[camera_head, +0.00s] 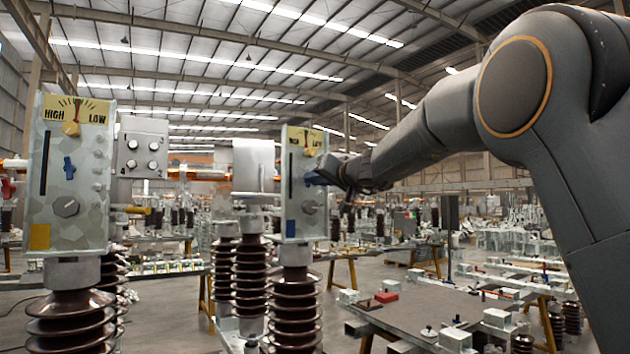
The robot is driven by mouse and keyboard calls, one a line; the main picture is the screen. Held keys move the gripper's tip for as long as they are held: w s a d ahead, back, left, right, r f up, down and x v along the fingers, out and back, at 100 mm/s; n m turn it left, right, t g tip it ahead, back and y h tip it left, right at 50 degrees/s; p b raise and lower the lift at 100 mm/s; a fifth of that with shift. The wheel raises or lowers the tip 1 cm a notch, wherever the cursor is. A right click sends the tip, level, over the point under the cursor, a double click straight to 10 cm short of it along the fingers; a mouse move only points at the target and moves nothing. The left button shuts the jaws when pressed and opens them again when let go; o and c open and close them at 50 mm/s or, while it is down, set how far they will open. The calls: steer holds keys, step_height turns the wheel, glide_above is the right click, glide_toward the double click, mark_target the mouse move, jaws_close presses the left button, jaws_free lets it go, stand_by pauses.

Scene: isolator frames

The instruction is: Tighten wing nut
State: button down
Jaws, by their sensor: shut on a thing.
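The nearer metal panel (302,215) of the middle isolator stands upright on a brown ribbed insulator (295,310), with a HIGH/LOW dial on top. A blue wing nut (312,179) on its front face is partly covered by my gripper (322,174). My gripper comes in from the right and is shut on this wing nut; the fingertips are small and dark here. A similar panel (85,205) at the left carries another blue wing nut (69,168), upright and untouched, with a yellow dial knob (71,129) above it.
A grey box with several knobs (143,150) stands behind the left panel. The open hall floor lies between the isolators.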

steer(key=shift+m+b, duration=0.4)
steer(key=shift+f+m+b, duration=0.2)
steer(key=shift+m+b, duration=0.5)
steer(key=shift+m, duration=6.3)
steer(key=shift+f+m+b, duration=0.15)
steer(key=shift+m+b, duration=0.55)
steer(key=shift+m, duration=6.3)
